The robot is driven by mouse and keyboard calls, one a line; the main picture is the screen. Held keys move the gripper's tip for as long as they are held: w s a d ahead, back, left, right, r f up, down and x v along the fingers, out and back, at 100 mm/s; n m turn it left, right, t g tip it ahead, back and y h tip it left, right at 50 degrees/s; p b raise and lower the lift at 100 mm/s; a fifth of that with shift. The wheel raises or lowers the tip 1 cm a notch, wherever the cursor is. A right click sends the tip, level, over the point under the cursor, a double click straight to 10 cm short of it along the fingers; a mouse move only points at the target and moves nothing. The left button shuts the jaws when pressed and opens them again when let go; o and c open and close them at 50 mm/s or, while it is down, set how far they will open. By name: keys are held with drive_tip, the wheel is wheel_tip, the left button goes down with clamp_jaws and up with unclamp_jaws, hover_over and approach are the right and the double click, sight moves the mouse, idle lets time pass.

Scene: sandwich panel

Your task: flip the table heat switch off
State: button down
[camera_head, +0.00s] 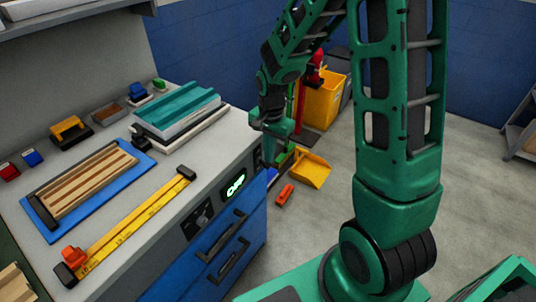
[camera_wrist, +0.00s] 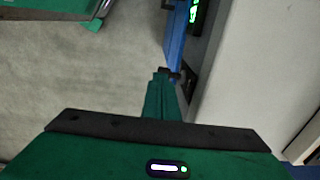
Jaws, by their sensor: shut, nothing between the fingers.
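The table's front panel carries a lit green display (camera_head: 235,185) that seems to read "OFF"; the green glow also shows at the top of the wrist view (camera_wrist: 194,11). A dark switch plate (camera_wrist: 188,84) is on the panel beside my fingertips in the wrist view. My gripper (camera_wrist: 168,74) is shut and empty, its tips close to the plate; I cannot tell whether they touch. In the head view my gripper (camera_head: 269,158) is at the panel's far right end and hides most of that plate. The switch lever's position cannot be made out.
A black knob (camera_head: 198,221) sits left of the display, above blue drawers (camera_head: 222,262) with protruding handles. The tabletop holds a yellow ruler (camera_head: 128,226), wooden strips on a blue board (camera_head: 58,222) and stacked panels (camera_head: 180,112). A yellow dustpan (camera_head: 312,170) lies on the floor.

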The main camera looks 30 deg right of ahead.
wheel_tip(320, 180, up, 14)
drive_tip(key=s+d, duration=0.1)
drive_tip(key=s, duration=0.1)
drive_tip(key=shift+s+d+f, duration=0.2)
drive_tip(key=shift+d, duration=0.05)
idle(0.5)
drive_tip(key=s+d+r+n, duration=0.1)
drive_tip(key=s+d, duration=0.4)
drive_tip(key=s, duration=0.7)
drive_tip(key=s+d+r+n, duration=0.1)
drive_tip(key=s+d+n, duration=0.3)
drive_tip(key=s, duration=0.8)
drive_tip(key=shift+s+d+n, duration=0.3)
drive_tip(key=shift+s+d, duration=0.1)
drive_tip(key=shift+d, duration=0.1)
